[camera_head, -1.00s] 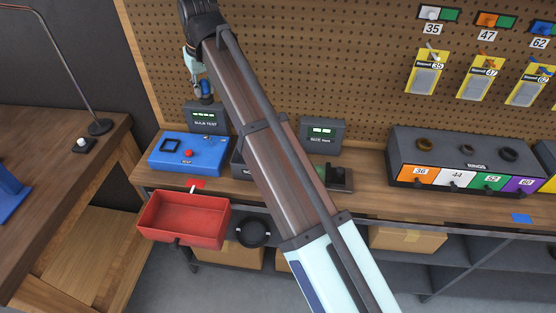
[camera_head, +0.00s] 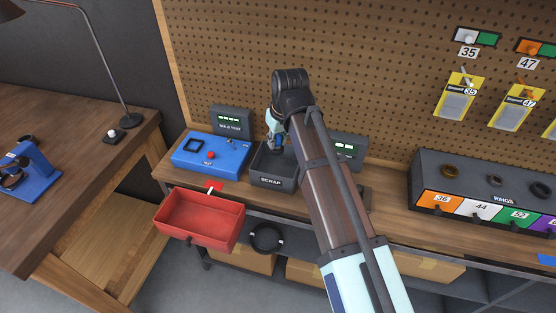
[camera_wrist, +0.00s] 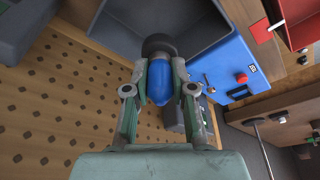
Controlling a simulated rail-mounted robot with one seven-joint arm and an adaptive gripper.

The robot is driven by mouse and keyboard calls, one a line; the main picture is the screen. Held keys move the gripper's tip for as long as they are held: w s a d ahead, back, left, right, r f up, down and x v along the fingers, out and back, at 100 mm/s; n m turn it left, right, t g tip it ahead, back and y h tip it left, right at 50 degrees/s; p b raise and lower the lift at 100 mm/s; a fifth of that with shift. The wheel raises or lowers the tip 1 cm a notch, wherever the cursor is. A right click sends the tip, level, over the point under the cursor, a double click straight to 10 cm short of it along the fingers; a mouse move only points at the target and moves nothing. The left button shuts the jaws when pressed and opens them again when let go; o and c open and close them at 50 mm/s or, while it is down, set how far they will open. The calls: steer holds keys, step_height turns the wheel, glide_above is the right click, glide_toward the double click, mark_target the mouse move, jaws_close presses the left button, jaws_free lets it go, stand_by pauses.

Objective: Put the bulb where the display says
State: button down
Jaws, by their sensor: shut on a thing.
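My gripper (camera_wrist: 159,72) is shut on a blue bulb (camera_wrist: 159,85) with a dark round base. In the head view my gripper (camera_head: 276,142) is over the dark bin labelled SCRAP (camera_head: 272,182). The bin's open inside also shows in the wrist view (camera_wrist: 190,22), beyond the bulb. The bulb test display (camera_head: 231,120) stands behind the blue tester (camera_head: 211,153); its green marks are too small to read. The tester has a red button and a dark square socket, and shows right of the bulb in the wrist view (camera_wrist: 235,65).
A second display (camera_head: 347,148) is partly hidden behind my arm. A red tray (camera_head: 200,220) sits at the bench's front left, by a small red patch. A rings unit (camera_head: 485,180) stands at right. The pegboard (camera_head: 370,80) rises behind the bench.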

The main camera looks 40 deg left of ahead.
mark_target(280, 151)
steer(key=shift+f+p, duration=0.8)
steer(key=shift+f, duration=4)
steer(key=shift+f, duration=0.1)
steer(key=shift+f, duration=0.15)
steer(key=c, duration=1)
jaws_free()
steer(key=b+v, duration=0.2)
steer(key=v, duration=1)
steer(key=shift+r, duration=0.25)
